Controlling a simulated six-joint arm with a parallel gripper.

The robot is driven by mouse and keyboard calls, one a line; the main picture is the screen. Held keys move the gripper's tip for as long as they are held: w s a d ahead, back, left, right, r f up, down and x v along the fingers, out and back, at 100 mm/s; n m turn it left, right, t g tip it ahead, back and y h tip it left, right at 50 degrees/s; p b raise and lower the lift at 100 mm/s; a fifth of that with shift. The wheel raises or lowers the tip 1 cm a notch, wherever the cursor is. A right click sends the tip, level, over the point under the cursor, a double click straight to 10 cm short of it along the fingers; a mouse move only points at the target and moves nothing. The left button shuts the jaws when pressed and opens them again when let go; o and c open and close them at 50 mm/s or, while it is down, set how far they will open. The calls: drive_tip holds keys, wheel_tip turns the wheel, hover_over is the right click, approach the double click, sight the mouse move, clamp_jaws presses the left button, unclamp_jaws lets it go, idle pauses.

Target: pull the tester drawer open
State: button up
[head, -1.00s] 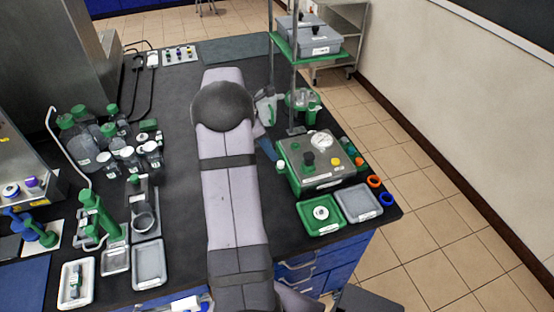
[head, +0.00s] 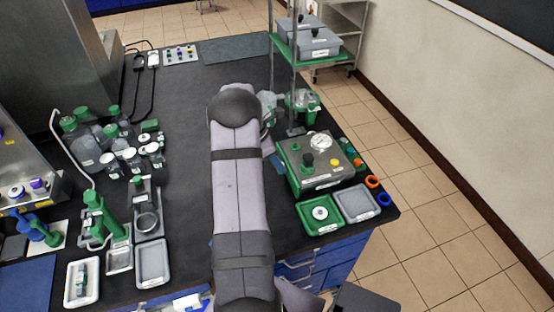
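The tester appears to be the green-and-grey box (head: 320,172) at the right of the bench, with a round gauge (head: 321,141), a dark knob (head: 308,160) and a yellow button on top. No pulled-out drawer can be made out on it; its left side is partly out of sight near my arm. My arm (head: 238,190) stretches up the middle of the view, left of the tester. A small pale and bluish shape by the tester's left side is too unclear to name.
A green tray (head: 304,222) and a grey tray (head: 374,213) lie in front of the tester, with orange and blue rings at the bench edge. A post with a green shelf (head: 290,57) stands behind.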

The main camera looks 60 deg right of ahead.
drive_tip(key=shift+c, duration=0.3)
clamp_jaws()
drive_tip(key=w+a, duration=0.7)
drive_tip(key=shift+w+a, duration=0.4)
drive_tip(key=shift+o, duration=0.3)
unclamp_jaws()
drive_tip(key=b+v, duration=0.2)
drive_tip(key=v, duration=0.5)
drive_tip(key=shift+r, duration=0.15)
